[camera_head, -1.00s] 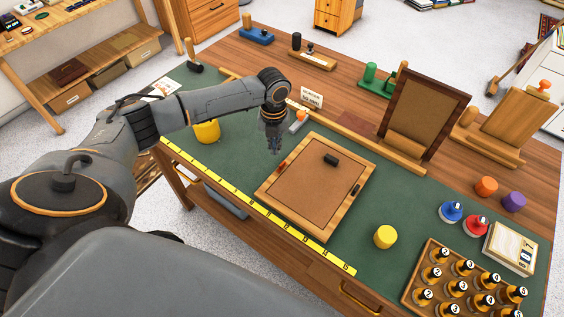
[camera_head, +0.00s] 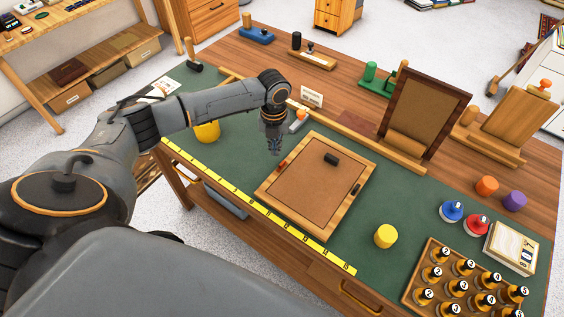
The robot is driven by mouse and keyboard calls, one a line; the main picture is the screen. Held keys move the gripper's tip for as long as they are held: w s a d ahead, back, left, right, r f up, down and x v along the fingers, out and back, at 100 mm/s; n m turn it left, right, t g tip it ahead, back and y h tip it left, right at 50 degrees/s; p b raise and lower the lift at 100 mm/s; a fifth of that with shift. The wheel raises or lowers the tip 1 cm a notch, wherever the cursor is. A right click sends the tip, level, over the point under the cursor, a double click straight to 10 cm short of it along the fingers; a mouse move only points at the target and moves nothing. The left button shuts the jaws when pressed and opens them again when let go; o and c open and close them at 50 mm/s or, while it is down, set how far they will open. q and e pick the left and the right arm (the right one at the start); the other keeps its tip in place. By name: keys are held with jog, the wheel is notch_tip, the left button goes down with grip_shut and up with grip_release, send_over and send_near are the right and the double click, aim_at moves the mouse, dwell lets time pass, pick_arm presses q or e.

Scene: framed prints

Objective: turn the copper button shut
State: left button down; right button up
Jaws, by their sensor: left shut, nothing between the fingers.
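A wooden frame (camera_head: 309,230) with a brown back panel (camera_head: 312,188) lies flat on the green mat. A small reddish piece, which looks like the copper button (camera_head: 282,164), sits on the frame's left side. Its exact angle is too small to tell. A dark button (camera_head: 331,159) sits near the far side and another dark button (camera_head: 355,190) on the right side. My left gripper (camera_head: 275,153) points down, shut and empty, just beyond the copper button and close to it. I cannot tell whether they touch. My right gripper is out of view.
A yellow ruler strip (camera_head: 250,201) runs along the bench's near edge. A yellow cylinder (camera_head: 385,236) stands right of the frame, and a yellow cup (camera_head: 207,131) is behind my left arm. A brown upright frame (camera_head: 425,112) stands beyond. A bottle tray (camera_head: 410,291) is at lower right.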

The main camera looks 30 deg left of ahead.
aim_at(288, 170)
pick_arm(q)
jog(key=shift+f, duration=0.15)
dwell(0.4)
jog(key=shift+f+b, duration=1.05)
jog(key=shift+f, duration=0.8)
jog(key=shift+s+d+p, duration=0.15)
jog(key=shift+d+p, duration=0.15)
jog(key=shift+d, duration=0.4)
jog(key=shift+d+f+p, duration=0.15)
jog(key=shift+d+p, duration=0.35)
jog(key=shift+d, duration=0.65)
dwell(0.8)
jog(key=shift+s+d+p, duration=0.2)
jog(key=shift+d+p, duration=0.45)
dwell(1.0)
jog(key=shift+w+a+r+p, duration=0.1)
jog(key=shift+w+r+p, duration=0.1)
jog(key=shift+r+p, duration=1.05)
jog(key=shift+a+r+p, duration=0.15)
jog(key=shift+r+p, duration=1.9)
jog(key=shift+r, duration=0.4)
